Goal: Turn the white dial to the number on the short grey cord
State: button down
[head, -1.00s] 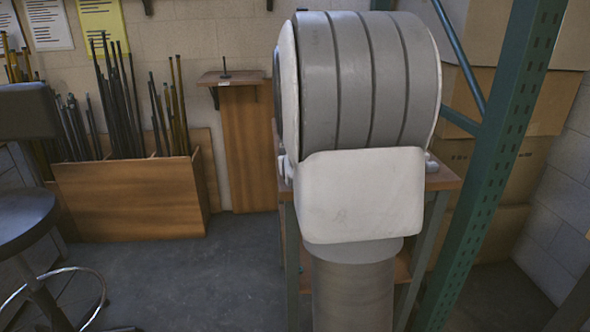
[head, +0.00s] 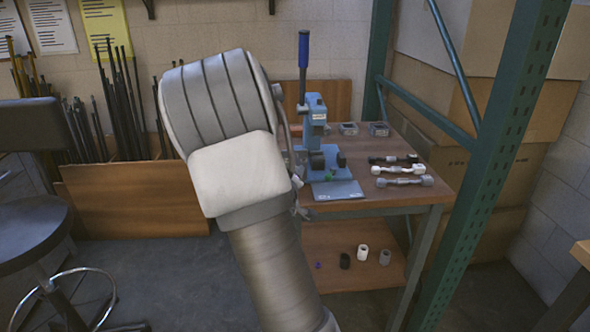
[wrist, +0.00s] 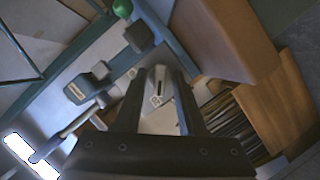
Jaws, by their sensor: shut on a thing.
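My gripper (wrist: 158,72) shows in the wrist view, its two dark fingers shut on a small pale grey piece (wrist: 157,98) with a dark slot. I cannot tell what this piece is; in the head view my arm hides the gripper. On the workbench (head: 415,200), a grey cord-like part (head: 405,181) lies nearest the front edge, beside a white one (head: 398,169) and a black one (head: 390,160). No number on them is readable. A small white cylinder (head: 363,252) stands on the lower shelf. I cannot make out a white dial for certain.
Two small grey boxes (head: 379,129) sit at the back. A green rack post (head: 480,165) rises at the right. A stool (head: 35,225) stands at the left.

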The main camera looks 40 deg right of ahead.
dwell(0.4)
jog(key=c, duration=0.8)
grip_release()
jog(key=shift+c, duration=0.2)
